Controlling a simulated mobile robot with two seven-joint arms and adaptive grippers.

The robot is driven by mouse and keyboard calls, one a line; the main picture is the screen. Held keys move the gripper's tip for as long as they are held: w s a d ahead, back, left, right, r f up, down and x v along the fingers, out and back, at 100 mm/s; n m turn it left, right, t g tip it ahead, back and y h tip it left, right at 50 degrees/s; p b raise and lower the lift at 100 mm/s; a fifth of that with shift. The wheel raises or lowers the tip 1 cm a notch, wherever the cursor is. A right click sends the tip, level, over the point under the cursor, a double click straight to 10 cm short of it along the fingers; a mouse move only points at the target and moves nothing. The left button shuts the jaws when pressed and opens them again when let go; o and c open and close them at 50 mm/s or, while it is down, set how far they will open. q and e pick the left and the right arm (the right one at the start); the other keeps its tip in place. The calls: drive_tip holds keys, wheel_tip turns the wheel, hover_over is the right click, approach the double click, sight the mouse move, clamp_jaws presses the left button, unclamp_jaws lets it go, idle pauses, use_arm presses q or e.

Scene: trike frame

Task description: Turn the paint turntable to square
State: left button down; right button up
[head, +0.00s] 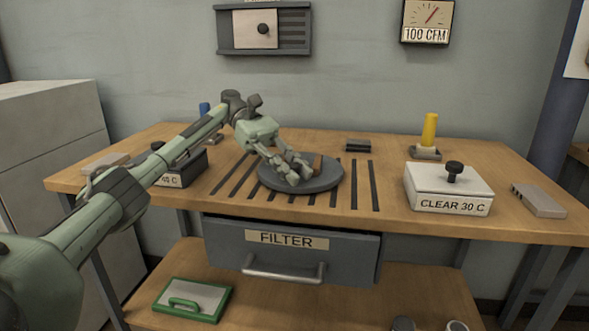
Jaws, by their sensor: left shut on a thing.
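The paint turntable (325,182) is a dark grey round disc on the wooden bench, over a set of dark slots. A small brown piece (318,163) stands up on it, just right of my left gripper's fingers. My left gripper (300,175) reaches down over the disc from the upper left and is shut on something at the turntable. The fingers hide most of what they hold, so I cannot tell its shape. My right gripper is not in view.
A white box labelled CLEAR 30 C (448,188) stands on the right of the bench (393,165). A dark labelled box (190,166) is partly behind my left arm. A yellow cylinder (430,130) stands at the back right. A FILTER drawer (290,254) hangs below.

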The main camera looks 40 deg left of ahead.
use_arm(q)
drive_tip(key=c, duration=1.3)
unclamp_jaws()
drive_tip(key=shift+c, duration=0.2)
drive_tip(key=shift+r, duration=0.1)
wheel_tip(320, 180, up, 10)
drive_tip(key=shift+f, duration=0.1)
